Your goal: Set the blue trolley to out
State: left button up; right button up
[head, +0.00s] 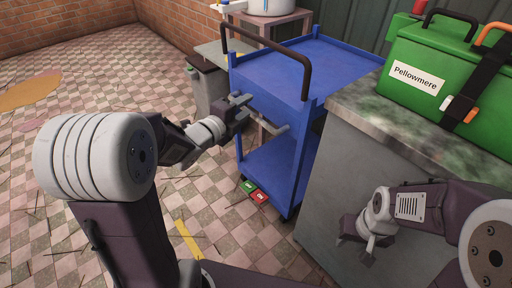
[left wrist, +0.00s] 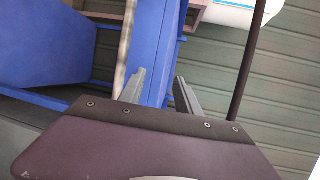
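The blue trolley (head: 275,70) stands upright in the middle of the head view, with an upper tray, a lower shelf and a dark curved handle (head: 262,42) at its near end. Near its foot are a green pedal (head: 248,186) and a red pedal (head: 262,197). My left gripper (head: 246,106) is at the trolley's near left side, below the handle. In the left wrist view its two fingers (left wrist: 158,90) are apart, with a blue upright of the trolley (left wrist: 160,45) seen beyond the gap. Contact cannot be told. My right gripper (head: 361,246) is empty with fingers apart, beside the grey cabinet.
A stone-topped cabinet (head: 345,165) stands close on the trolley's right, carrying a green case labelled Pellowmere (head: 450,85). A grey bin (head: 206,85) stands behind left. A small table (head: 285,22) stands beyond the trolley. The checkered floor (head: 90,75) is open on the left.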

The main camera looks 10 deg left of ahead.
pick_arm(q)
notch_tip(320, 180, down, 7)
jog(key=a+b, duration=0.2)
jog(key=b, duration=0.2)
jog(key=shift+n+y, duration=0.4)
jog(key=b+x, duration=0.1)
jog(key=x, duration=0.3)
jog(key=b+x, duration=0.1)
jog(key=x, duration=0.3)
jog(key=shift+w+a+f+b, duration=0.15)
jog(key=shift+w+f+b, duration=0.15)
jog(key=shift+b, duration=0.1)
jog(key=shift+w, duration=0.25)
jog(key=shift+r, duration=0.1)
pick_arm(e)
notch_tip(320, 180, down, 10)
pick_arm(q)
jog(key=shift+c, duration=0.3)
pick_arm(e)
jog(key=shift+f, duration=0.1)
pick_arm(q)
grip_shut()
